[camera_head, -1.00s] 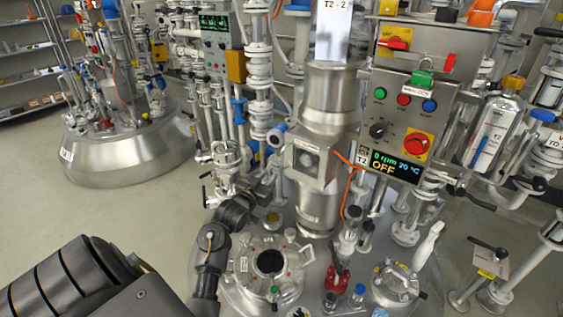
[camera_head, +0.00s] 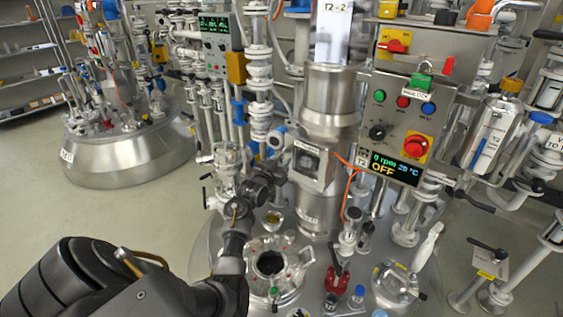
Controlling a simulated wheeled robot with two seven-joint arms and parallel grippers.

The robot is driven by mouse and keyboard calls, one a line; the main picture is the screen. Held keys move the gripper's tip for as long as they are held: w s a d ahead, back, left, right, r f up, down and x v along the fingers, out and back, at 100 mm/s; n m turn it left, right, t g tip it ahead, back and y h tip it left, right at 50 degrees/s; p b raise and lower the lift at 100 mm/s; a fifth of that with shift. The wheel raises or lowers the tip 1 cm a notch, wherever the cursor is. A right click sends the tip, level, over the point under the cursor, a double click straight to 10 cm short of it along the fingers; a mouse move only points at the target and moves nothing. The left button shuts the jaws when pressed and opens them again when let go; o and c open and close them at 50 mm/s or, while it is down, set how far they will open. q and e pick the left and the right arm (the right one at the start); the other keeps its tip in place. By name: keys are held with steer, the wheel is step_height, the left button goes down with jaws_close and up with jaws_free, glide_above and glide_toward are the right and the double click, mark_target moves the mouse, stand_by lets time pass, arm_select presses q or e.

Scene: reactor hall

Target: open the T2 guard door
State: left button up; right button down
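The T2 guard door (camera_head: 308,164) appears to be the small square metal panel with a dark window on the front of the upright steel drive housing. It looks closed. My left gripper (camera_head: 280,168) is at the left edge of this panel, at about the window's height. It is small and partly merged with the metal behind it, so I cannot tell whether its fingers touch the door or are open. My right gripper is not in view.
The T2 control box (camera_head: 408,125) is right of the housing; its display reads 0 rpm, 20 °C and OFF. An orange cable (camera_head: 346,190) hangs beside the housing. Open floor lies left.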

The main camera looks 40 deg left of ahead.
arm_select(q)
jaws_close()
steer(key=shift+s, duration=0.1)
stand_by(0.4)
